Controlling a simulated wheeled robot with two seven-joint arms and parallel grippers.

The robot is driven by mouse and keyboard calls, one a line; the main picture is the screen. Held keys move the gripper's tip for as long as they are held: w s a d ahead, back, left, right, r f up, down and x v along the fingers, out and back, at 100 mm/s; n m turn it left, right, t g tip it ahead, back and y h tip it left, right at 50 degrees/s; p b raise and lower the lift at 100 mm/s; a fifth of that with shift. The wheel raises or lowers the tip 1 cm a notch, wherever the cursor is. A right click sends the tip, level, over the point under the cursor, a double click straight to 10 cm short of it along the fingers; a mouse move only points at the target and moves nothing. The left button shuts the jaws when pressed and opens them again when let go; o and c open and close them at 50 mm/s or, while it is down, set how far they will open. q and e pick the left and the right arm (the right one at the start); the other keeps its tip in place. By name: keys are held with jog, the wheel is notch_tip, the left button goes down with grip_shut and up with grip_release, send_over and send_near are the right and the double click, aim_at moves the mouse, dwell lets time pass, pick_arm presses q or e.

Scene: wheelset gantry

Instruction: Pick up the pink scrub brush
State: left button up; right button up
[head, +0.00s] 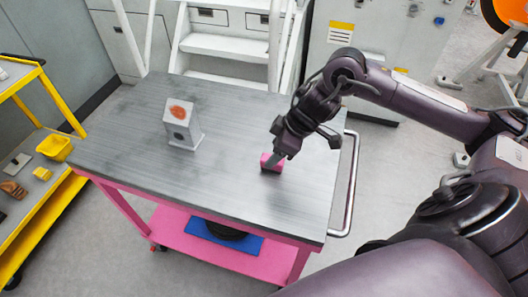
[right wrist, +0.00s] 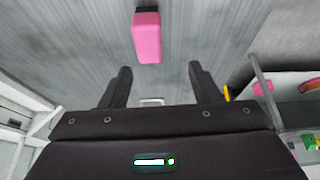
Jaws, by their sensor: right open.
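The pink scrub brush (head: 271,162) is a small pink block on the grey top of the pink-framed cart (head: 130,150), right of its middle. In the right wrist view the brush (right wrist: 147,38) lies beyond the fingertips, a little left of the midline between them. My right gripper (head: 279,155) is over the brush and partly hides it in the head view. In the right wrist view the gripper (right wrist: 160,70) is open, with nothing between its fingers close up. My left gripper is not in view.
A white box (head: 184,137) with an orange mark stands on the cart, left of the brush. White steps (head: 222,45) stand behind the cart, and a yellow shelf rack (head: 45,185) stands at the left. A blue item (head: 225,235) lies on the lower shelf. The cart top's front is clear.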

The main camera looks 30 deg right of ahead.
jog(key=shift+s+d+r, duration=0.2)
jog(key=shift+d, duration=0.4)
jog(key=shift+f, duration=0.25)
jog(key=shift+x, duration=0.95)
jog(key=x, duration=0.2)
jog(key=d+p+x, duration=0.1)
jog(key=x, duration=0.1)
jog(key=shift+w+a+f, duration=0.1)
jog(key=shift+w+f, duration=0.05)
jog(key=shift+f, duration=0.15)
jog(key=shift+w+f, duration=0.1)
jog(key=shift+f, duration=0.15)
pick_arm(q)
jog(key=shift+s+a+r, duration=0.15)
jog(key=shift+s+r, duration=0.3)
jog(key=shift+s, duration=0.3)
pick_arm(e)
jog(key=c, duration=1.1)
